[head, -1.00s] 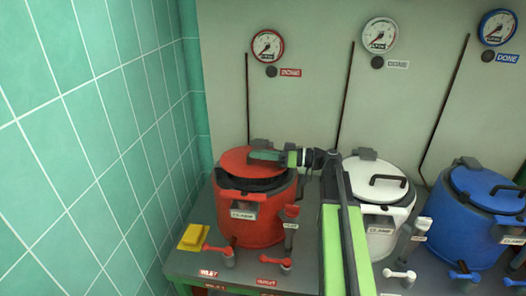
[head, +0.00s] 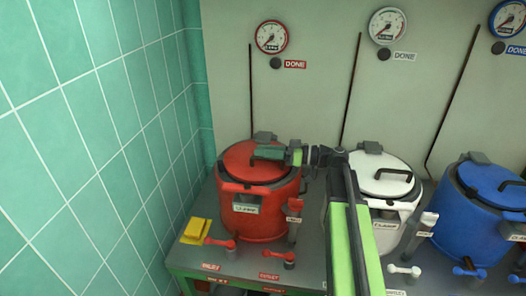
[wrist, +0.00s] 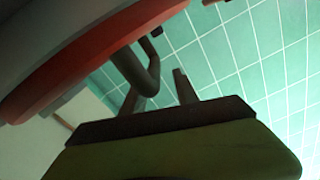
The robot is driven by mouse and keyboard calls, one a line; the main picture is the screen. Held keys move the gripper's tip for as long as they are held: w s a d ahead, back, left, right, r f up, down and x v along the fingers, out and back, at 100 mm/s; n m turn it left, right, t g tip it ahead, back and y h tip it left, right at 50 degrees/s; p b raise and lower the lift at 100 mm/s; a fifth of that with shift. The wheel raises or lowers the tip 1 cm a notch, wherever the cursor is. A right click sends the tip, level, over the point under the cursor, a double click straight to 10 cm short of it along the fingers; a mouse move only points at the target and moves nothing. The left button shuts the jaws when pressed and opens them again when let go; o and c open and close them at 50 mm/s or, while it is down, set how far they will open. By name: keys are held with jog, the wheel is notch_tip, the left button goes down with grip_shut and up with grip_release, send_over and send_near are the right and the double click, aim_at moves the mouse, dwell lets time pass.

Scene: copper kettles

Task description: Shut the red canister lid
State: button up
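The red canister (head: 262,222) stands at the left end of the bench. Its round red lid (head: 240,163) lies over the mouth, close to flat, with no wide gap visible at the front. My gripper (head: 262,154) reaches in from the right and sits low over the lid, by its handle. In the wrist view my gripper's two fingers (wrist: 164,90) stand apart. The dark curved lid handle (wrist: 143,68) is close to the left finger; I cannot tell whether they touch. The red lid edge (wrist: 85,60) crosses the upper left.
A white canister (head: 378,195) and a blue canister (head: 490,205) stand to the right. The green tiled wall (head: 100,130) is close on the left.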

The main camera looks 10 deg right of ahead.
jog(key=v, duration=0.7)
jog(key=shift+s+d, duration=0.1)
jog(key=shift+d, duration=0.15)
jog(key=shift+r, duration=0.1)
